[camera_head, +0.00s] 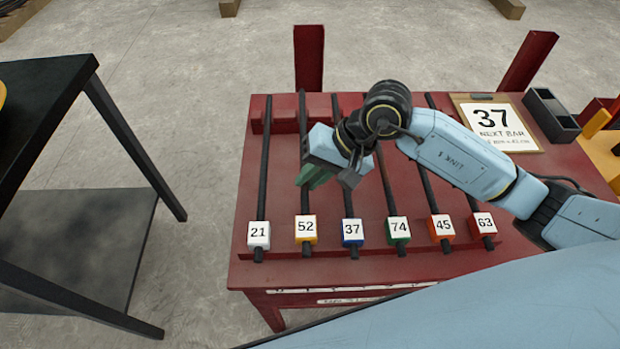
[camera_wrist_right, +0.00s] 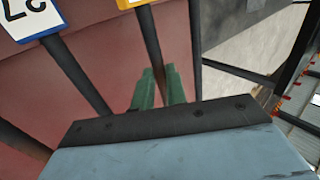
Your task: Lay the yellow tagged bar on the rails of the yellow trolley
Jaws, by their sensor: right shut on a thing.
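The yellow tagged bar (camera_head: 304,205), with number 52 on its tag (camera_head: 305,229), lies on the red rack table (camera_head: 262,275), second from the left. My right gripper (camera_head: 309,178) is over its middle, with green fingers shut on it. The right wrist view shows the bar (camera_wrist_right: 150,38) running in between the green fingers (camera_wrist_right: 158,88), its yellow tag beyond. The bar looks in line with its neighbours; I cannot tell whether it is lifted. A yellow surface (camera_head: 602,160) at the right edge may be the trolley; its rails are not clearly seen. My left gripper is not in view.
Bars tagged 21 (camera_head: 259,235) and 37 (camera_head: 352,232) lie close on either side; several more lie to the right. A clipboard reading 37 (camera_head: 497,122) and a dark box (camera_head: 550,117) are at the back right. A black table (camera_head: 60,80) stands left across a floor gap.

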